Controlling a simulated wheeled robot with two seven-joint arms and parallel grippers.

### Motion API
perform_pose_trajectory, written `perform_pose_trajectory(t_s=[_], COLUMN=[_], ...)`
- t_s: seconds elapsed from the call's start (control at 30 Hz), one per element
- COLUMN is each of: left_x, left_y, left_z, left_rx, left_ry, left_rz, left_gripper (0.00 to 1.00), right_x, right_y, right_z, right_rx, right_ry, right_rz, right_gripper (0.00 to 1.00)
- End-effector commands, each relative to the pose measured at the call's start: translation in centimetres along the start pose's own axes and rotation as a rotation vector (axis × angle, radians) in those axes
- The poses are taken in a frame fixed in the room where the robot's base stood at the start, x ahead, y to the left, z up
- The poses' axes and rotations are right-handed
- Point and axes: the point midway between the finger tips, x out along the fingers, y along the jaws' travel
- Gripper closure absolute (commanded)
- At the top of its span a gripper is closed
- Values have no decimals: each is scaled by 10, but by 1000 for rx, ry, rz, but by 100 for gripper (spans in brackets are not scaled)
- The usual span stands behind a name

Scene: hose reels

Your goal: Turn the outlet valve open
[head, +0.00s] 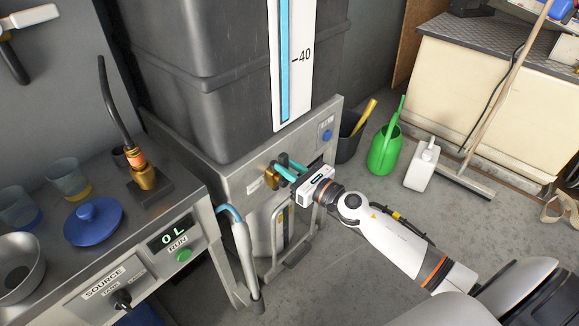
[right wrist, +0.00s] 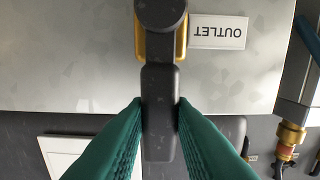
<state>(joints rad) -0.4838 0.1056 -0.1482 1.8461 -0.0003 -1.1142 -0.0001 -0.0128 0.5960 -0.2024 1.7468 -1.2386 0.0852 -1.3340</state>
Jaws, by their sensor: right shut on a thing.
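The outlet valve (head: 270,178) is a small brass body on the grey front panel under the dark tank. In the right wrist view, its dark lever (right wrist: 158,95) runs straight down the picture from a round hub over the brass body (right wrist: 181,38). The "OUTLET" label (right wrist: 219,31) beside it appears upside down. My right gripper (head: 288,168) is at the valve; its teal fingers (right wrist: 160,130) are shut on the lever's end, one on each side. In the head view the fingers hide part of the lever. My left gripper is not in view.
A control bench (head: 100,265) with a lit display (head: 172,235) stands at left, with a hose (head: 240,255) hanging at its right corner. A metal bar handle (head: 285,245) stands below the valve. A green watering can (head: 384,150) and white jug (head: 423,166) are on the floor behind my arm.

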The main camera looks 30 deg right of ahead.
Motion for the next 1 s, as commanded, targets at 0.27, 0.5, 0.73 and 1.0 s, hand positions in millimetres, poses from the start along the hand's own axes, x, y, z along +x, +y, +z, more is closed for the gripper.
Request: perform_pose_trajectory(t_s=[0.27,0.5,0.73,1.0], left_x=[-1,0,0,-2], left_y=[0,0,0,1], left_z=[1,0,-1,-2], left_rx=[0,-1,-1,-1], left_ry=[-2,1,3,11], left_rz=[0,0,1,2], left_gripper=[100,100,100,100], right_x=[0,0,0,-16], right_y=[-2,-1,-1,-1], right_z=[1,1,1,3], right_rx=[-7,-6,-5,-3], right_ry=[-2,-2,-1,-3], right_rz=[-3,-2,-1,-1], right_gripper=[100,61,56,56])
